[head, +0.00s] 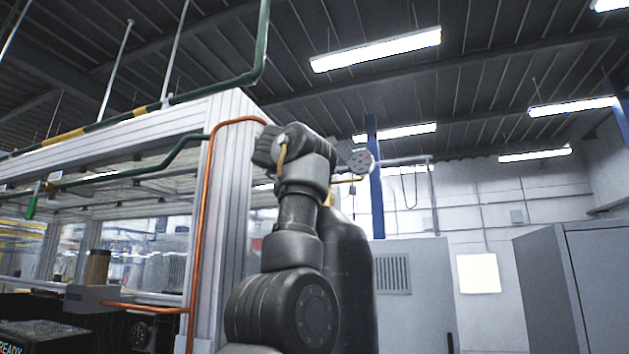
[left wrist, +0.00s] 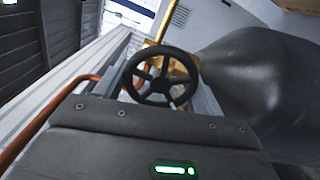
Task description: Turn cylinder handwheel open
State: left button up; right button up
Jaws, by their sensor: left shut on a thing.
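The cylinder (head: 348,270) is a tall dark grey body standing behind my left arm in the head view. It shows as a large dark rounded shape at the right of the left wrist view (left wrist: 265,75). The black spoked handwheel (left wrist: 160,78) sits between my fingers in the left wrist view, in front of a brass valve (left wrist: 180,62). In the head view my left gripper (head: 266,147) is at the cylinder's top and hides the handwheel. The gripper is shut on the handwheel's rim. My right gripper is not in view.
An orange pipe (head: 203,200) runs up and over close to my left gripper, along a pale aluminium frame post (head: 230,180). A round grey disc (head: 361,160) stands just right of the gripper. Grey cabinets (head: 415,285) are behind at the right.

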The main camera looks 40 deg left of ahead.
pick_arm(q)
jog(key=n+p, duration=0.1)
jog(key=n, duration=0.3)
jog(key=shift+f+n+p, duration=0.15)
jog(key=shift+n+p, duration=0.15)
jog(key=shift+n, duration=0.8)
jog(key=shift+w, duration=0.1)
jog(key=shift+f, duration=0.1)
jog(key=o, duration=1)
